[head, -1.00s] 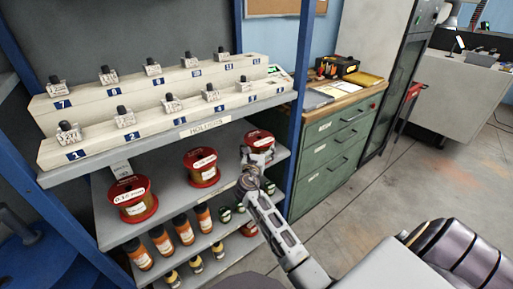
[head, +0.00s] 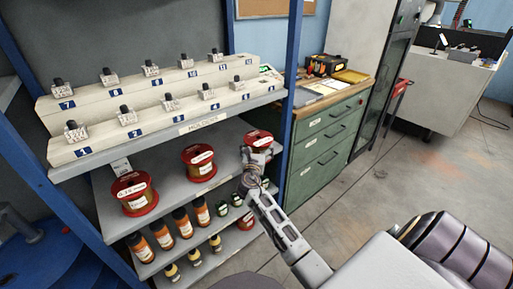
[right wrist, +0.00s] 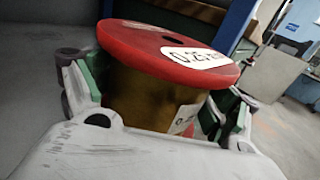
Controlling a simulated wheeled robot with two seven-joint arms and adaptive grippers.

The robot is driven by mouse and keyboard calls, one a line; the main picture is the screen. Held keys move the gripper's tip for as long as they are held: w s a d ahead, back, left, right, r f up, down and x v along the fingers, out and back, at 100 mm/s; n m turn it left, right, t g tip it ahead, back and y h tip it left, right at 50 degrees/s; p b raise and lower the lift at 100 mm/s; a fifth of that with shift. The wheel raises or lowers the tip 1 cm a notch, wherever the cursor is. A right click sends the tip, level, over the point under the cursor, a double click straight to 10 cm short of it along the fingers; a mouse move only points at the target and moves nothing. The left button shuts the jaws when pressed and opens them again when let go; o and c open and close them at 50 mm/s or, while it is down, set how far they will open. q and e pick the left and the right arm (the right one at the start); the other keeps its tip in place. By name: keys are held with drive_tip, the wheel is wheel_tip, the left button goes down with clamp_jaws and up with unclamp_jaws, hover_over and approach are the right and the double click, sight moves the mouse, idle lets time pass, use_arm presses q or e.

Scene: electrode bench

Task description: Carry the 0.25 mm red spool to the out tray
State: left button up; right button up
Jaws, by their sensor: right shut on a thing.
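The 0.25 mm red spool (right wrist: 170,62) fills the right wrist view, with red flanges, a copper-brown winding and a white label partly reading "0.25". In the head view the spool (head: 257,138) is at the right end of the middle shelf, partly hidden by my right gripper (head: 258,158). That gripper is shut on the spool, with one finger on each side in the right wrist view (right wrist: 158,105). I cannot tell whether the spool is clear of the shelf. My left gripper is not in view. I cannot make out an out tray.
Two other red spools (head: 134,194) (head: 199,162) share the shelf (head: 170,188). Numbered holders (head: 160,100) stand above; several bottles (head: 162,233) stand below. A blue post (head: 292,100) is close right of the held spool. A green cabinet (head: 325,160) lies beyond, with open floor (head: 410,180) to its right.

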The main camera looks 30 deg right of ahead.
drive_tip(key=shift+s+d+f, duration=0.1)
drive_tip(key=shift+s, duration=0.05)
drive_tip(key=o, duration=1.9)
drive_tip(key=shift+v, duration=6)
